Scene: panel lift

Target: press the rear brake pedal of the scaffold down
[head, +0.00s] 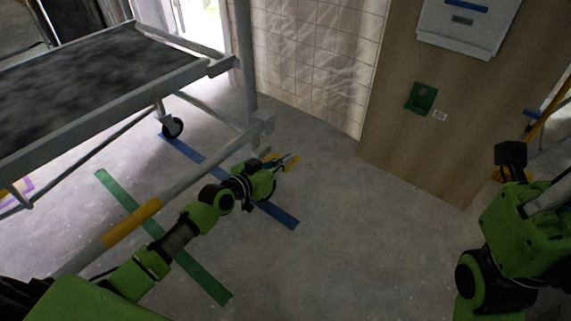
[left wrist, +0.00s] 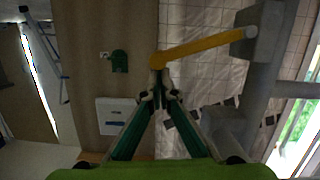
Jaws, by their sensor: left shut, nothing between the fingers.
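The scaffold (head: 110,102) stands at the left in the head view, with a dark deck, grey rails and a post. Its yellow brake pedal (left wrist: 205,48) sticks out from the grey post in the left wrist view and ends in a round knob. In the head view the pedal (head: 270,156) is partly hidden by my left gripper (head: 292,160). That gripper is shut and empty. In the left wrist view its fingertips (left wrist: 160,92) are close to the pedal's knob; I cannot tell if they touch. My right arm is at the right edge; its fingers are unclear.
A caster wheel (head: 172,127) stands on the floor. Blue tape (head: 270,210) and green tape (head: 160,232) mark the floor. A tiled wall (head: 315,60) and a wooden panel (head: 400,145) with a white box (head: 465,25) stand behind. The middle floor is clear.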

